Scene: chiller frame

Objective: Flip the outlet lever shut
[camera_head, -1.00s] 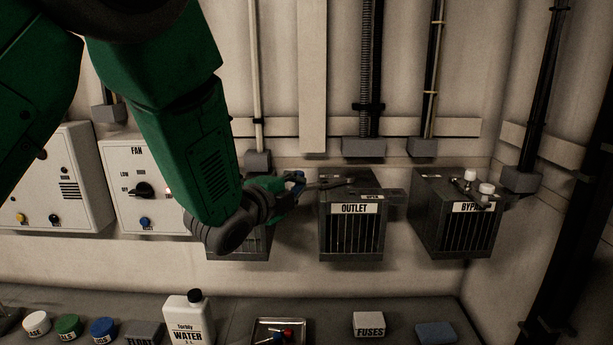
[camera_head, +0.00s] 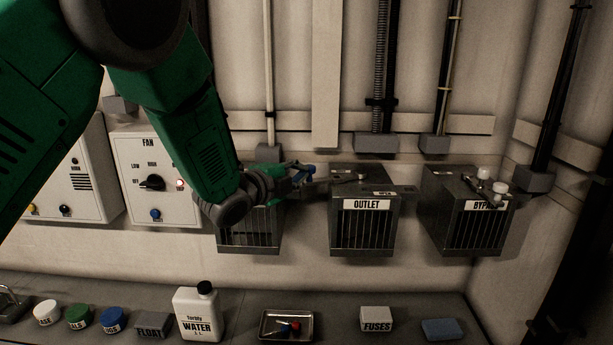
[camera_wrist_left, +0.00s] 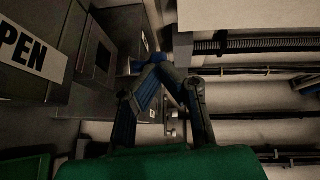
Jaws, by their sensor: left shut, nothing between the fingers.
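The outlet box (camera_head: 364,233) is a grey metal box on the wall with a slatted front and a white OUTLET label. The lever (camera_head: 347,178) seems to be a small dark part on its top, too small to read its position surely. My left gripper (camera_head: 306,172) is at the box's upper left, shut and empty; I cannot tell whether it touches the lever. In the left wrist view the blue and grey fingers (camera_wrist_left: 155,68) come together beside dark metal housings, near a white label (camera_wrist_left: 22,48) reading "PEN". My right gripper is not in view.
The BYPASS box (camera_head: 470,226) with white knobs hangs to the right. Another slatted box (camera_head: 248,238) sits behind my left wrist, and the fan panel (camera_head: 150,196) is further left. The shelf below holds a water bottle (camera_head: 200,318), a metal tray (camera_head: 266,335) and a fuses box (camera_head: 377,319).

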